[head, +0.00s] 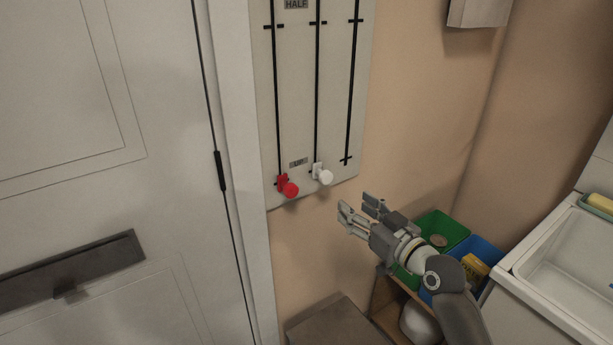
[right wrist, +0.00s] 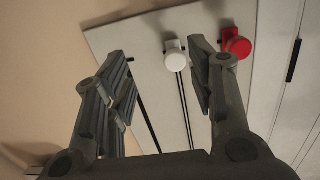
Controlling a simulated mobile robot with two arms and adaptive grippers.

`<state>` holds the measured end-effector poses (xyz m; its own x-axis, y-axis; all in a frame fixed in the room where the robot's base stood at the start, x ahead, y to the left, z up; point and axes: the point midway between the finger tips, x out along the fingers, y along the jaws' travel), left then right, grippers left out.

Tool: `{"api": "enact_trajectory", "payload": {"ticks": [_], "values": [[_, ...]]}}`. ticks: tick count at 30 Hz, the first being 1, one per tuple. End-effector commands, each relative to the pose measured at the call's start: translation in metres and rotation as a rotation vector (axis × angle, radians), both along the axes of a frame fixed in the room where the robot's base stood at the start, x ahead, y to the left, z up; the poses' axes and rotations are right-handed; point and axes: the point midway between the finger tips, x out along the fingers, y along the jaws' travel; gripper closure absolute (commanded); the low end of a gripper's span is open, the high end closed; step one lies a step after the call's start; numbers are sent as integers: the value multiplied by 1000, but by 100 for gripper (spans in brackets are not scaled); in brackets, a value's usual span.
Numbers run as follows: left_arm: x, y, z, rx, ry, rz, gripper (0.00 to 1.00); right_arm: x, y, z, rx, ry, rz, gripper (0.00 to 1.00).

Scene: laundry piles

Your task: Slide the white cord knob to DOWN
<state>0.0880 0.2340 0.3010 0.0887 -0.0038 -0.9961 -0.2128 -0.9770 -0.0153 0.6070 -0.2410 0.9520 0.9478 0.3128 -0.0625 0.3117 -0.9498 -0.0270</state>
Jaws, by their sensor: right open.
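The white cord knob (head: 325,177) sits at the low end of the middle black slot on a pale wall panel (head: 337,110). My right gripper (head: 357,208) is open and empty, below and to the right of the knob in the head view, apart from it. In the right wrist view the white knob (right wrist: 175,58) shows between the two spread fingers (right wrist: 160,68), beyond them and nearer the right-hand finger. A small label (head: 298,163) beside the slot is too small to read surely. My left gripper is out of view.
A red knob (head: 290,189) sits close left of the white one, at the low end of its slot. A HALF label (head: 296,4) is higher up. Green (head: 443,226) and blue (head: 487,252) bins and a sink (head: 570,255) stand at the right. A door (head: 100,190) fills the left.

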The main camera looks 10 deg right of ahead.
Motion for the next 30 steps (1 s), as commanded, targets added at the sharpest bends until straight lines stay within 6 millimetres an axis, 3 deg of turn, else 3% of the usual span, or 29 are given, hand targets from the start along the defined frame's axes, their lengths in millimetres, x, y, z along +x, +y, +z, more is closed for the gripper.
{"api": "enact_trajectory", "payload": {"ticks": [3,6,11,21,30], "values": [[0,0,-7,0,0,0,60,-7,6,23,-4,-54,26,49],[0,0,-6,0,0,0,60,-5,9,31,-4,-67,33,49],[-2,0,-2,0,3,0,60,13,15,32,-1,-65,31,49],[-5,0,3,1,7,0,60,68,36,31,-1,-64,32,49],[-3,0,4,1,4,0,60,92,43,30,-4,-64,30,49]]}}
